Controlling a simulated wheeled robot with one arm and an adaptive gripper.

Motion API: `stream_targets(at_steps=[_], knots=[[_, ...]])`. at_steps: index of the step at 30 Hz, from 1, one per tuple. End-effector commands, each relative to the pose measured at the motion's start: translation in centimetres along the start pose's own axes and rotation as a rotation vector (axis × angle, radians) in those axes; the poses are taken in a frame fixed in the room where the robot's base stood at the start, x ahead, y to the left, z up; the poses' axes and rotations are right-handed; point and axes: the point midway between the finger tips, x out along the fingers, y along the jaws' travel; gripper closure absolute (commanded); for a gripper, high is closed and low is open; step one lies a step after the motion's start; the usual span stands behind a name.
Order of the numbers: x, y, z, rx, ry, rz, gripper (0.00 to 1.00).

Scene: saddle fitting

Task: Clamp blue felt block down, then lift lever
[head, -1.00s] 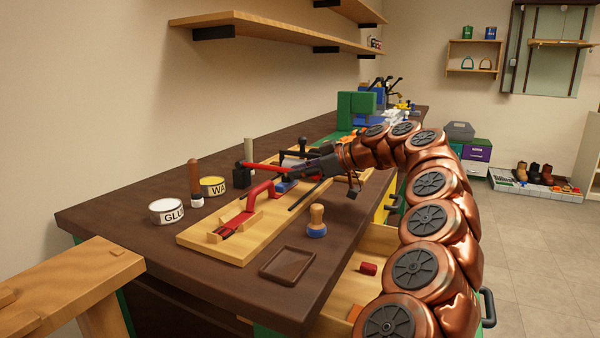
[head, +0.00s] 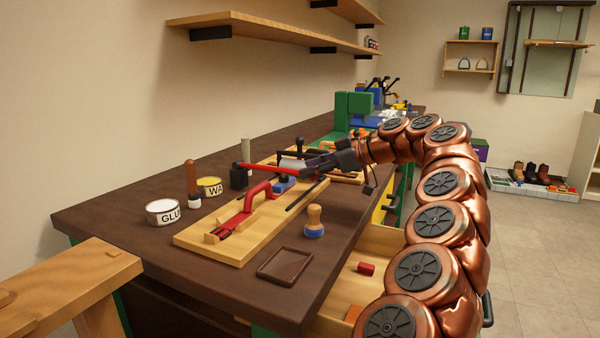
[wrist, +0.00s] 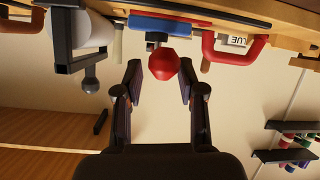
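The blue felt block (head: 282,186) lies on the light wooden board (head: 208,246), beside a red arched handle (head: 262,192). It also shows as a blue strip at the top of the wrist view (wrist: 172,27). A red lever (head: 262,167) runs from a black post (head: 240,177) toward my gripper (head: 312,169). In the wrist view a red rounded knob (wrist: 163,64) sits between the fingertips, with gaps on both sides. My gripper is open there and holds nothing.
A black lever with a ball end (wrist: 90,78) and a white cylinder (wrist: 88,30) are close to my fingers. A wooden-handled stamp (head: 314,222), a brown tray (head: 285,266), a glue tin (head: 163,213) and a wax tin (head: 209,187) stand around the board.

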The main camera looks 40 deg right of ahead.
Motion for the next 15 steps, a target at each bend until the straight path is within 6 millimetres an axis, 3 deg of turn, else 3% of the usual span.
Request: stream_targets(at_steps=[9, 15], knots=[[-4.4, 0.1, 0.0, -0.001, 0.000, 0.003, 0.61], [-5.8, 0.1, 0.1, 0.001, 0.000, 0.002, 0.61]])
